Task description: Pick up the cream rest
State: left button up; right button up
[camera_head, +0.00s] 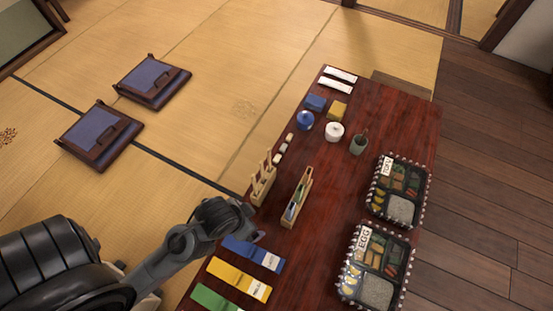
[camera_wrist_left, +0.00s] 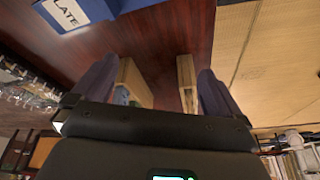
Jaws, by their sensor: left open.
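Several small pale rests lie in a short row near the table's left edge in the head view. The far one (camera_head: 290,137), the middle one (camera_head: 284,147) and the near one (camera_head: 277,158) are too small for me to tell surely which is cream. My left gripper (camera_wrist_left: 157,88) is open and empty, its dark fingers spread in the left wrist view. In the head view its dark wrist hangs by the table's left edge, nearer than the rests and apart from them. No rest is clear in the wrist view. My right gripper is not in view.
A pegged wooden rack (camera_head: 263,184) and a long wooden holder (camera_head: 297,198) stand between my left gripper and the rests. Blue (camera_head: 254,253), yellow (camera_head: 240,280) and green (camera_head: 212,299) packets lie nearer. A blue pot (camera_head: 306,121) and white pot (camera_head: 334,132) stand beyond.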

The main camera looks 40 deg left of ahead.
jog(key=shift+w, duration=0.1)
pick_arm(q)
jog(key=shift+d, duration=0.1)
jog(key=c, duration=1)
jog(key=shift+o, duration=0.2)
